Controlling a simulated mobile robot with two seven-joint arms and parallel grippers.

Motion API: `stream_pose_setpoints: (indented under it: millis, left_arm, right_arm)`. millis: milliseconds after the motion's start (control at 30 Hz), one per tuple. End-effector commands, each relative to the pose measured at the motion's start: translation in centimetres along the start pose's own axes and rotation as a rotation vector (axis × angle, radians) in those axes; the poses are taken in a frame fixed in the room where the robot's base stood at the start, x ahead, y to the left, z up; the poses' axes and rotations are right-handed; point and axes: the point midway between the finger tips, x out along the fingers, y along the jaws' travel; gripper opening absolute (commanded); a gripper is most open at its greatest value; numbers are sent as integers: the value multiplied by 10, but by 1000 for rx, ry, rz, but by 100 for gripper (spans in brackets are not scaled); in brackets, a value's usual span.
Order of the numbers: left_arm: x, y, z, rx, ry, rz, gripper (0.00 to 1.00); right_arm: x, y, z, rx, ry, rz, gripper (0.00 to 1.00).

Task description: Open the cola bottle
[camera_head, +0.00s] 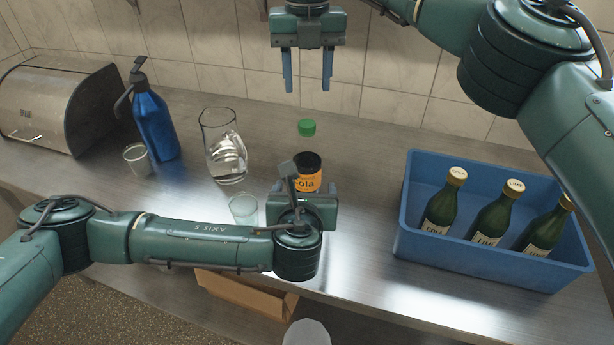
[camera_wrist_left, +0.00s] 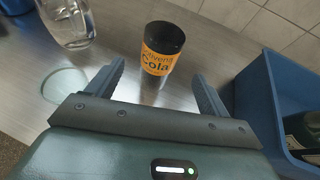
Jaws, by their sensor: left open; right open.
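The cola bottle (camera_head: 309,181) stands upright on the steel counter, dark with an orange label. In the left wrist view the bottle (camera_wrist_left: 163,50) is ahead of my left gripper (camera_wrist_left: 158,72), in line with the gap between the fingers. A green cap (camera_head: 307,128) shows above the dark part in the head view; any clear neck is too faint to tell. My left gripper (camera_head: 303,188) is open and empty in front of the bottle, hiding its lower part. My right gripper (camera_head: 308,84) is open and empty, pointing down above the cap, clear of it.
A blue crate (camera_head: 405,215) with green bottles stands to the right. A pale glass (camera_head: 243,208) sits near my left forearm. The tiled wall is behind.

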Motion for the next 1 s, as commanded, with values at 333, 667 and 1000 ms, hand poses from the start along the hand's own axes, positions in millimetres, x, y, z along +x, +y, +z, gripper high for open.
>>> stream_pose_setpoints:
  millis: [333, 667, 1000]
  left_arm:
    - [66, 0, 0, 0, 0, 2, 80]
    - [89, 0, 0, -2, 1, 0, 80]
    - [89, 0, 0, -2, 1, -1, 72]
  right_arm:
    - [0, 1, 0, -2, 1, 3, 46]
    - [0, 1, 0, -2, 1, 3, 46]
    - [0, 1, 0, -2, 1, 3, 46]
